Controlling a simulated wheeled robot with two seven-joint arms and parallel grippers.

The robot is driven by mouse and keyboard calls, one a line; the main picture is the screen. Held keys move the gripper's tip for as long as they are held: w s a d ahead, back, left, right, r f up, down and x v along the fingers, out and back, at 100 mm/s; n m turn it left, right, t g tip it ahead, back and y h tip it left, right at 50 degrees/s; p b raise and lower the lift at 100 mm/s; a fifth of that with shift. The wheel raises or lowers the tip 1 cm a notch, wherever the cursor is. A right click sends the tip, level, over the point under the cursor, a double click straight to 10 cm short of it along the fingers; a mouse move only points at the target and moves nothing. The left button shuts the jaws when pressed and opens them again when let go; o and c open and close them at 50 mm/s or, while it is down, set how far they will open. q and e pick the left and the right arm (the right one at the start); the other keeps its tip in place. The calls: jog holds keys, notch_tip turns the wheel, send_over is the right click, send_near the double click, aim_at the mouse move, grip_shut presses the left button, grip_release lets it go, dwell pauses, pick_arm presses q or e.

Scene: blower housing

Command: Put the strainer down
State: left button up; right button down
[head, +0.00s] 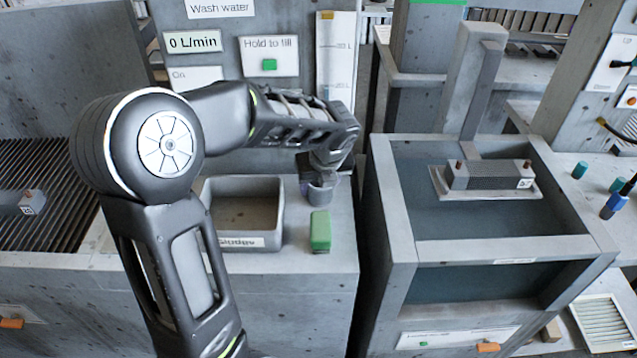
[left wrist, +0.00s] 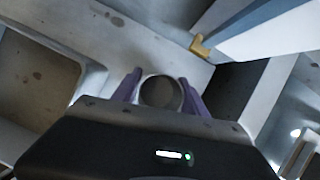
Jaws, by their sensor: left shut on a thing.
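My left gripper (head: 319,183) reaches down over the grey counter, right of the basin. In the left wrist view its two purple fingers (left wrist: 161,95) are closed on both sides of a round grey cup-like thing, which I take to be the strainer (left wrist: 161,92). Its round top faces the wrist camera. In the head view the strainer (head: 320,193) shows only as a small grey piece below the gripper, partly hidden by the fingers. I cannot tell whether its bottom touches the counter. My right gripper is not in view.
A grey basin (head: 275,215) with a label stands left of the gripper. A green block (head: 320,231) lies just in front of it on the counter (head: 340,262). A large water tank (head: 385,190) holding a finned block (head: 490,176) stands to the right, across a narrow gap.

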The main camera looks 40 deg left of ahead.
pick_arm(q)
jog(key=shift+f, duration=0.1)
jog(key=o, duration=1.5)
jog(key=shift+c, duration=0.2)
jog(key=shift+r, duration=0.2)
jog(key=v, duration=1.2)
jog(key=shift+f, duration=0.1)
